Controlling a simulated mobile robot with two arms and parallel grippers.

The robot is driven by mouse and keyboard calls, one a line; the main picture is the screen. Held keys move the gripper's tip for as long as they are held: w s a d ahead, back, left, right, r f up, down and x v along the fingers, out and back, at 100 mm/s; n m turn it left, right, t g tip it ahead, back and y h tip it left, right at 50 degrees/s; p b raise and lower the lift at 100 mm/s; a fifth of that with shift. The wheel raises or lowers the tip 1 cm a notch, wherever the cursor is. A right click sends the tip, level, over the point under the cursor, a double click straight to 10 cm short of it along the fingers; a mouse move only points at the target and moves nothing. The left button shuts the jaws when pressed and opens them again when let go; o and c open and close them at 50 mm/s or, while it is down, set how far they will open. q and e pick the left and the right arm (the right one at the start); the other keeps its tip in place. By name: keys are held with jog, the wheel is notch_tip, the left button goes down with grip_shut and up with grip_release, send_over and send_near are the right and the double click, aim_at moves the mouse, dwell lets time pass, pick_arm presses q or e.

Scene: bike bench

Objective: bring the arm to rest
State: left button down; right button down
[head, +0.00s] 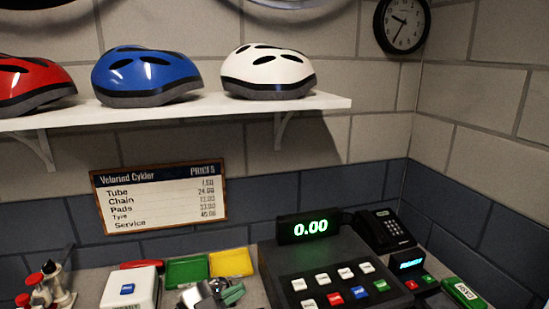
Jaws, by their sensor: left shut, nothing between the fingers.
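My left gripper (232,294) shows at the bottom edge of the head view, low over the bench, as a grey metal body with green finger ends. It is shut with nothing between its fingers. It is in front of the yellow tray (231,262) and the green tray (186,270), and left of the cash register (335,272). Most of my left arm is below the picture. My right gripper is not in view.
A white box (130,288) and a red-knobbed metal item (50,285) stand left of my gripper. A black phone (384,230) and a card terminal (414,272) stand right. Above, a shelf (200,108) holds red, blue and white helmets. The bench is crowded.

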pick_arm(q)
jog(key=s+a+f+n+t+y, duration=0.3)
jog(key=s+a+n+y, duration=0.1)
jog(key=a+n+y, duration=0.4)
jog(key=s+a+f+n+t+y, duration=0.2)
jog(key=s+a+f+n+y, duration=0.2)
jog(key=a+n+y, duration=0.5)
jog(key=s+d+f+g+h, duration=0.1)
jog(key=s+d+f+g, duration=0.1)
jog(key=s+f+g, duration=0.55)
jog(key=s+d+f+g+h, duration=0.15)
jog(key=s+f+g, duration=0.3)
jog(key=s, duration=0.65)
notch_tip(320, 180, down, 28)
jog(key=s+m+g+b, duration=0.1)
jog(key=s+g+b, duration=0.1)
jog(key=b, duration=0.1)
jog(key=s+a+f+g+b, duration=0.1)
jog(key=s+a+f, duration=0.1)
jog(key=s+f, duration=1.3)
notch_tip(320, 180, down, 4)
jog(key=shift+s+r+b, duration=0.1)
jog(key=shift+s+b, duration=0.3)
